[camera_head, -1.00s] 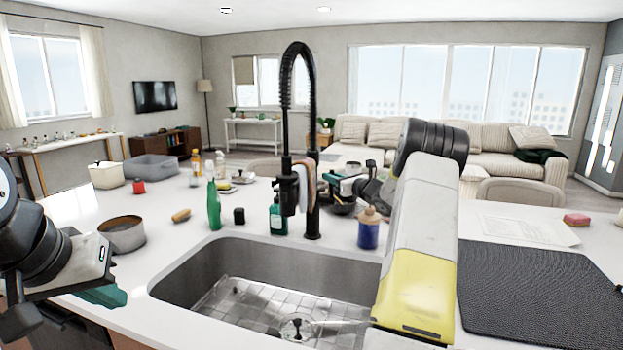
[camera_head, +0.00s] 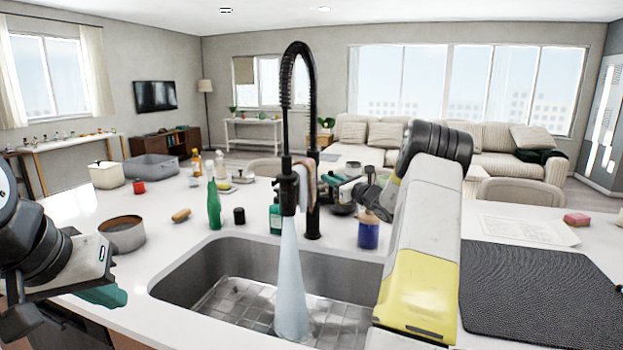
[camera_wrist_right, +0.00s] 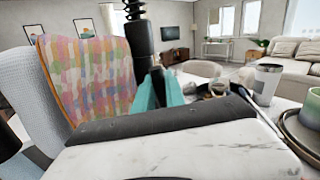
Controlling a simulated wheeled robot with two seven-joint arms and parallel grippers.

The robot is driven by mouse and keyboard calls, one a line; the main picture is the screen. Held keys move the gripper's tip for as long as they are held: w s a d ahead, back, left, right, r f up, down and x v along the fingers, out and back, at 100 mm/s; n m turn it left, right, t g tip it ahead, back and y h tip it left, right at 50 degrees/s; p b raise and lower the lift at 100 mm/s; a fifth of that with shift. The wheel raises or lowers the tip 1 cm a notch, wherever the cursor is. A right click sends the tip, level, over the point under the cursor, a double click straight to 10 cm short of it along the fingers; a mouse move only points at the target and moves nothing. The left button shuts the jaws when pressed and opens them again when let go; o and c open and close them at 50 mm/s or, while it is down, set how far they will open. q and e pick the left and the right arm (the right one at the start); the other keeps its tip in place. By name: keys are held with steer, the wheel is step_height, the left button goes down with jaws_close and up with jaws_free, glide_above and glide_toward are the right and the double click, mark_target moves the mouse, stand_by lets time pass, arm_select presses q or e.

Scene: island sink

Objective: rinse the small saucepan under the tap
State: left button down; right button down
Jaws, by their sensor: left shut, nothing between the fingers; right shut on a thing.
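A grey round pan (camera_head: 122,234), which looks like the small saucepan, stands on the counter left of the sink. No handle shows clearly. My left gripper (camera_head: 104,296) is shut and empty, in front of the pan and apart from it. The tall black tap (camera_head: 312,130) runs, and a wide stream of water (camera_head: 290,290) falls into the empty-looking steel sink (camera_head: 215,292). My right gripper (camera_head: 328,180) is shut at the tap; its teal fingers (camera_wrist_right: 164,92) close at a dark part of the tap in the right wrist view. The exact grip is hidden.
A green bottle (camera_head: 214,205), a small black jar (camera_head: 239,216) and a sponge-like item (camera_head: 181,215) stand behind the sink's left side. A blue bottle (camera_head: 368,232) is near my right arm. A cloth (camera_wrist_right: 88,75) hangs by the tap. A dark mat (camera_head: 540,295) lies right.

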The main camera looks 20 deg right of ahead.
steer(key=shift+s+a+f+n+t, duration=0.15)
steer(key=shift+s+a+n+t, duration=0.25)
steer(key=shift+n, duration=0.3)
steer(key=shift+d, duration=0.1)
steer(key=c, duration=1.4)
jaws_free()
steer(key=shift+v, duration=3.95)
steer(key=shift+f, duration=0.1)
